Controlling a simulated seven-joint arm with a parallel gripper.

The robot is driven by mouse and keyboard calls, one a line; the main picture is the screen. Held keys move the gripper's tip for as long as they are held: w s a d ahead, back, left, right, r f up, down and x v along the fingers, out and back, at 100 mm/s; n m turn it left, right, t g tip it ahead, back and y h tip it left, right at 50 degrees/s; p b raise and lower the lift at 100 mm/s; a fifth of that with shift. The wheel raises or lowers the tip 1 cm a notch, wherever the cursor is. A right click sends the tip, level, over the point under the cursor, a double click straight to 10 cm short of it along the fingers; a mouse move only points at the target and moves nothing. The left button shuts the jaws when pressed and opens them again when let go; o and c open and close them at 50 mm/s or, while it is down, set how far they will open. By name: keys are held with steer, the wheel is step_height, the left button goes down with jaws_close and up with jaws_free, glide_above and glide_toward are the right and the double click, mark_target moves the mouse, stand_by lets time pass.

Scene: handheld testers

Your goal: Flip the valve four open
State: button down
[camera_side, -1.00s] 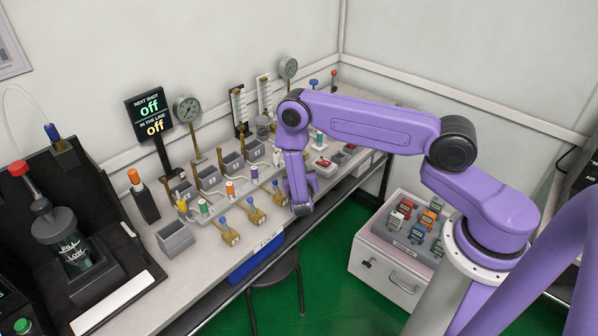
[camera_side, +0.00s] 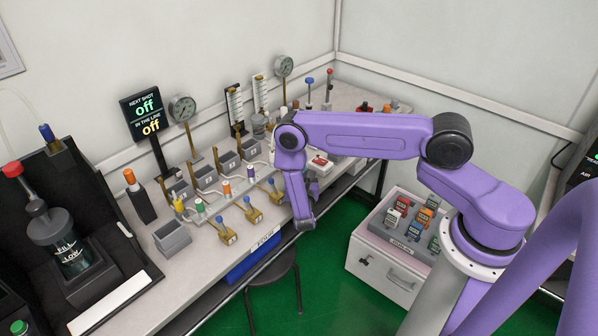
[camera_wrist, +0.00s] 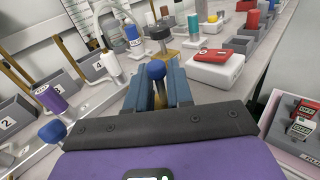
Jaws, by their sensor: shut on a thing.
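My gripper (camera_wrist: 157,88) has its blue jaws shut on the blue ball knob (camera_wrist: 156,70) of a valve; the valve's body is mostly hidden by the jaws. In the side view my gripper (camera_side: 305,214) is low at the bench's front edge, at the right end of the row of brass valves. Three other valves with blue knobs show left of it: one near the front (camera_side: 224,230), one in the middle (camera_side: 250,210) and one behind (camera_side: 274,192). Another blue knob (camera_wrist: 52,132) shows at the wrist view's left. I cannot read a number on the held valve.
A display (camera_side: 147,116) reads "next shot off" and "in the line off". Numbered grey bins (camera_wrist: 98,66) and a purple-capped post (camera_wrist: 50,98) stand left of my gripper. A red item on a white box (camera_wrist: 212,65) is ahead right. A drawer cabinet (camera_side: 388,265) stands below.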

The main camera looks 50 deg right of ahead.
steer(key=shift+r, duration=0.1)
steer(key=c, duration=1.1)
jaws_free()
steer(key=v, duration=1.7)
steer(key=shift+s+a, duration=0.1)
steer(key=shift+a, duration=0.05)
